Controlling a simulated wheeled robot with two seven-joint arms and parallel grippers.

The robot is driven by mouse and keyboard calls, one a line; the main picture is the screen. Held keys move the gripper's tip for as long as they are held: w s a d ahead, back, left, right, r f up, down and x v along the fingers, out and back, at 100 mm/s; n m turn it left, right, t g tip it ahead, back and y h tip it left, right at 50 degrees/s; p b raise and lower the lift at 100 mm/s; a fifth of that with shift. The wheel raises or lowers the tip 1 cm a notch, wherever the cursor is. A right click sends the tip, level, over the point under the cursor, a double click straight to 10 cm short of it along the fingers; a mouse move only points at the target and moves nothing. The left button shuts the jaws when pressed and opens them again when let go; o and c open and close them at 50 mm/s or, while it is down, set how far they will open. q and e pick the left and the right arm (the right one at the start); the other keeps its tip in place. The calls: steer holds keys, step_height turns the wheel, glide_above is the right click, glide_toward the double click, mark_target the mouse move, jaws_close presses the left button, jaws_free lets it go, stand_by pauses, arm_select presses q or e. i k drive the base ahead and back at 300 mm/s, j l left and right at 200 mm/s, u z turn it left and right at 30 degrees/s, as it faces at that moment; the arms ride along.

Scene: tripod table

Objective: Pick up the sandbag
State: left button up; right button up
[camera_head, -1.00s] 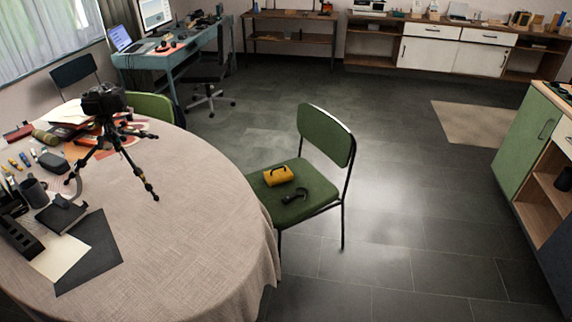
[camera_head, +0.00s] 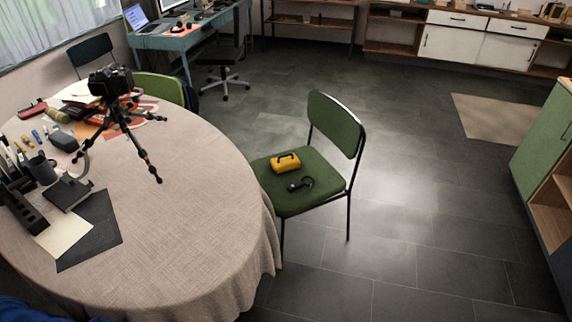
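A yellow sandbag (camera_head: 286,163) with a dark handle lies on the seat of a green chair (camera_head: 318,193). A small black item (camera_head: 300,185) lies on the same seat, just in front of the sandbag. The chair stands at the right edge of the round table (camera_head: 190,220). Neither of my grippers shows in the head view.
The table has a beige cloth and bears a camera on a small tripod (camera_head: 115,110), papers, pens and dark boxes. Open tiled floor (camera_head: 430,220) lies right of the chair. A green cabinet (camera_head: 540,140) stands at the right edge.

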mark_target(288, 162)
steer(key=i+l+u, duration=0.1)
steer(key=i+l, duration=0.3)
steer(key=i+l+u, duration=0.15)
steer(key=i+l, duration=0.3)
steer(key=i+l+u, duration=0.1)
steer(key=i+l, duration=0.4)
steer(key=i+l+u, duration=0.15)
steer(key=i+l, duration=0.25)
steer(key=i+l+u, duration=0.1)
steer(key=i+l, duration=0.25)
steer(key=l, duration=0.3)
